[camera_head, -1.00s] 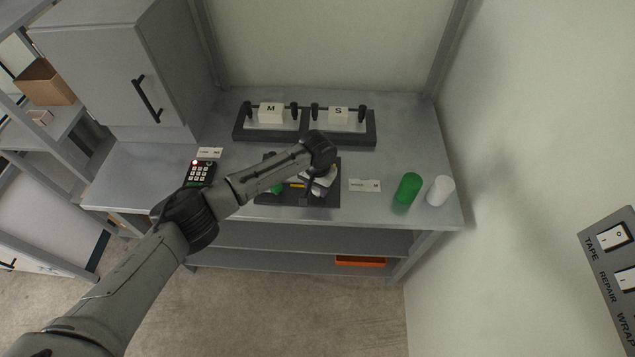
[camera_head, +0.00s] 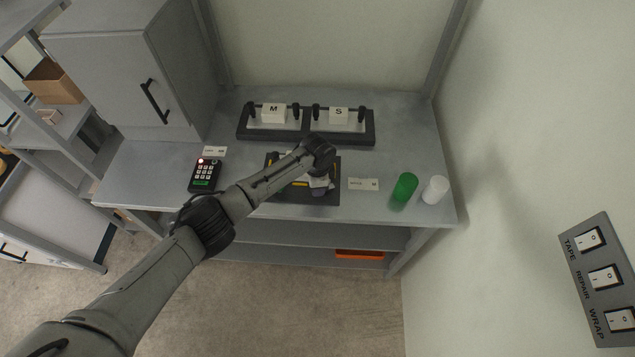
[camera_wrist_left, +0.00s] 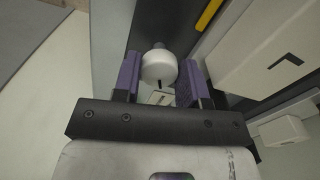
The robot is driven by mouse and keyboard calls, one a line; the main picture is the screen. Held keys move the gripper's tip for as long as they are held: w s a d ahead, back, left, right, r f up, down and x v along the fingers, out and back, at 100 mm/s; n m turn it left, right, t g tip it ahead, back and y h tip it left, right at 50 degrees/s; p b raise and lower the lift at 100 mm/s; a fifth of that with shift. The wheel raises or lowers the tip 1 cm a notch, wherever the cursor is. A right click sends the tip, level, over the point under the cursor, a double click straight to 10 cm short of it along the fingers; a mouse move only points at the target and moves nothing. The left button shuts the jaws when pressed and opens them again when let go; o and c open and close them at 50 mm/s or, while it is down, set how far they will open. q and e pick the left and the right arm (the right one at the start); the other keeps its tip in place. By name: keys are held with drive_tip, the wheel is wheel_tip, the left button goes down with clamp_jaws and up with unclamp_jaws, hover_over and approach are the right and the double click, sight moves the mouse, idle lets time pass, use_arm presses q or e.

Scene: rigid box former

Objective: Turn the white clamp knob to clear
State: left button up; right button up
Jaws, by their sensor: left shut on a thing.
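The white clamp knob (camera_wrist_left: 158,67) is a round white cap with a small dark mark on its lower edge, seen in the left wrist view. My left gripper (camera_wrist_left: 158,78) has its purple fingers on either side of the knob, shut on it. In the head view my left gripper (camera_head: 319,184) is low over the dark fixture base (camera_head: 325,198) at the bench's front middle. The arm hides much of the fixture and the knob there. My right gripper is not in view.
A keypad (camera_head: 205,174) with a red light sits left of the fixture. A green cylinder (camera_head: 404,187) and a white cylinder (camera_head: 435,190) stand at the right. A dark rack (camera_head: 305,138) with M and S blocks is behind. A switch panel (camera_head: 600,280) is at far right.

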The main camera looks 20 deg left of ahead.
use_arm(q)
drive_tip(key=m, duration=0.3)
drive_tip(key=shift+w+m, duration=0.1)
drive_tip(key=shift+m, duration=0.9)
drive_tip(key=o, duration=0.9)
drive_tip(key=shift+o, duration=0.2)
wheel_tip(320, 180, up, 14)
drive_tip(key=p, duration=0.1)
